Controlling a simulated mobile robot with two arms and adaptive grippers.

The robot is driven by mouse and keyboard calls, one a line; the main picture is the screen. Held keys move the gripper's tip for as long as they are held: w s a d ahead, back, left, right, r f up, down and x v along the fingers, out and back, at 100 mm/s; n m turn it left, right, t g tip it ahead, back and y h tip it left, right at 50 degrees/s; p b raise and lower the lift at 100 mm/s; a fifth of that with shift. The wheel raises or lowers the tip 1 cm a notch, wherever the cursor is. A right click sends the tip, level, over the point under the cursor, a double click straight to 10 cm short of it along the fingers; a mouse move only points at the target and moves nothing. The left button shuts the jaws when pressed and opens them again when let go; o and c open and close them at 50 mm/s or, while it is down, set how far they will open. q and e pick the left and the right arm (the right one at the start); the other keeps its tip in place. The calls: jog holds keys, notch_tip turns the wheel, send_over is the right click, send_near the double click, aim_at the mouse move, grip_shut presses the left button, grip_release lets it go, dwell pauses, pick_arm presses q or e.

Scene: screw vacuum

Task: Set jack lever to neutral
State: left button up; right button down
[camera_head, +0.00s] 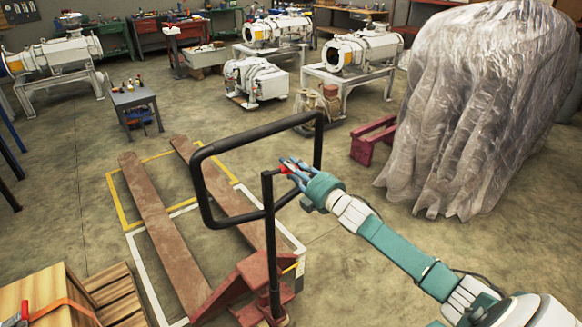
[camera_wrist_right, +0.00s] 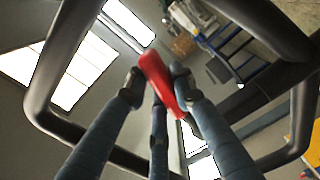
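The small red jack lever (camera_head: 286,169) sits near the top of the pallet jack's handle (camera_head: 268,213), inside the black looped bar. My right gripper (camera_head: 294,170) reaches in from the right, with its blue fingers at the lever. In the right wrist view the red lever (camera_wrist_right: 162,82) lies between the fingertips of the gripper (camera_wrist_right: 158,88). The fingers are close around it, but whether they press on it cannot be told. The lever's exact setting cannot be read. My left gripper is not in view.
The jack's brown forks (camera_head: 160,225) extend back over yellow and white floor markings. A wooden crate (camera_head: 40,290) stands front left. A plastic-wrapped load (camera_head: 480,110) stands right. White pumps (camera_head: 258,80) and benches fill the back.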

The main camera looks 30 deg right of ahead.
jog(key=shift+a+r+n, duration=0.1)
jog(key=shift+r+n, duration=1.3)
jog(key=shift+n, duration=0.4)
jog(key=c, duration=1.4)
grip_release()
jog(key=shift+c, duration=0.2)
jog(key=shift+s, duration=0.1)
jog(key=s, duration=1.2)
jog(key=shift+d, duration=0.45)
jog(key=shift+w, duration=0.1)
